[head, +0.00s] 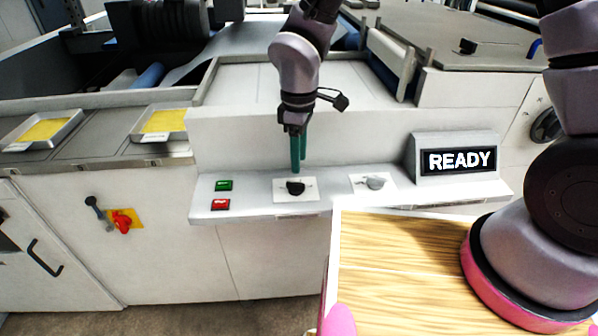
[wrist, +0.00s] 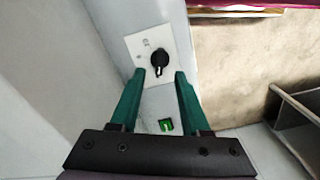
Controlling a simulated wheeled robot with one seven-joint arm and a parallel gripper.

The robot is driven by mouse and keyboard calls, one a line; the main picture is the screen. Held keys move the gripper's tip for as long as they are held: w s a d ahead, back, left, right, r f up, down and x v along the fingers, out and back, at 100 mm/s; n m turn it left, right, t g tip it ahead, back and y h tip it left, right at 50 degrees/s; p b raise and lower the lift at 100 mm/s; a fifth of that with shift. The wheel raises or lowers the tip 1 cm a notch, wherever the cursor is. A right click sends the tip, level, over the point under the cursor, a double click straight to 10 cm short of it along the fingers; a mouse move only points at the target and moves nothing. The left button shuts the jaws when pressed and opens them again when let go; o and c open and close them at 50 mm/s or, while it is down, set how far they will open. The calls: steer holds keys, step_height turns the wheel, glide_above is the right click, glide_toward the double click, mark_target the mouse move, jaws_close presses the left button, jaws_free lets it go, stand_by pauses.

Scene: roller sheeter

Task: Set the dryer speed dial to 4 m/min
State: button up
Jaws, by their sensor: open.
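A black dial (head: 295,187) sits on a white plate on the machine's front ledge. It also shows in the wrist view (wrist: 159,61), with its knob just beyond my fingertips and roughly between them. A second, grey dial (head: 376,182) sits on its own plate to the right. The markings are too small to read, so I cannot tell which dial is the dryer speed or where either points. My gripper (head: 299,166) hangs fingers-down just above the black dial. In the wrist view its teal fingers (wrist: 159,76) are apart with nothing between them.
A green button (head: 224,185) and a red button (head: 220,204) lie left of the black dial. A display (head: 458,161) at the right reads READY. A red handle (head: 122,222) is on the lower left panel. A wooden top (head: 400,255) is in front at right.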

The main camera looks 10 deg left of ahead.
steer(key=shift+r, duration=1.85)
